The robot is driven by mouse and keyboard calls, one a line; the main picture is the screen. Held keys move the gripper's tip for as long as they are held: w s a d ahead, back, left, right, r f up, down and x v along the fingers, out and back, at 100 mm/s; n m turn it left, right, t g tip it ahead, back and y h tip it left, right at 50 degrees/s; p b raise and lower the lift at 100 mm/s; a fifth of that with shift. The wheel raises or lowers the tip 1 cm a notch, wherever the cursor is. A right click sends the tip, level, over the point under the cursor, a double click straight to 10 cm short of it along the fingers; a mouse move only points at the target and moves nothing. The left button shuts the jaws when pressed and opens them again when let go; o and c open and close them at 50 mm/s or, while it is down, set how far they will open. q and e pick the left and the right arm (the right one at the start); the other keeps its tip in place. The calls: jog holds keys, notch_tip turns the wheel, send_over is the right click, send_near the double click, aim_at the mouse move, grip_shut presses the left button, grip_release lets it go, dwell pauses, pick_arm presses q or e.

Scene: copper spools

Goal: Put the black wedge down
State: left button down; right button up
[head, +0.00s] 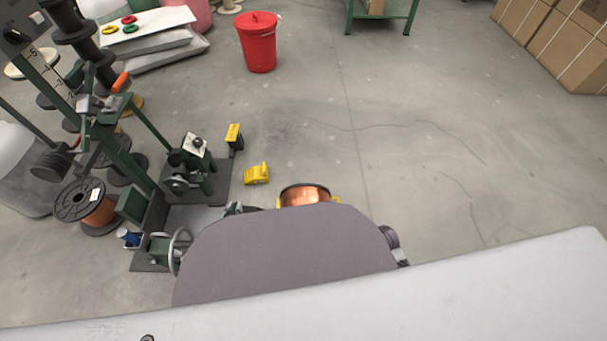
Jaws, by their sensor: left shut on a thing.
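My left gripper (240,208) shows only as a small dark part at the left edge of a big mauve-grey part of my own body. It is shut, but what it holds is mostly hidden, and I cannot make out the black wedge clearly. A copper spool (305,194) with a dark rim shows just beyond my body, with bits of yellow at both sides. A yellow wedge (256,174) lies on the floor to the left of the spool and a little farther off. My right gripper is not in view.
A green machine (191,165) with a handwheel stands at left, beside a rack of spools (92,205). A red bin (258,42) stands farther back. Cardboard boxes (540,35) are at the far right. The concrete floor to the right of the copper spool is clear.

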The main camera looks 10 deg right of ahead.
pick_arm(q)
jog(key=w+a+r, duration=0.1)
jog(key=w+r, duration=0.1)
jog(key=r, duration=1)
jog(key=w+a+r, duration=0.2)
jog(key=r, duration=1)
jog(key=w+a+r+m+h, duration=0.1)
jog(key=w+r, duration=0.2)
jog(key=r, duration=1)
jog(key=shift+a, duration=0.25)
jog(key=shift+d, duration=0.15)
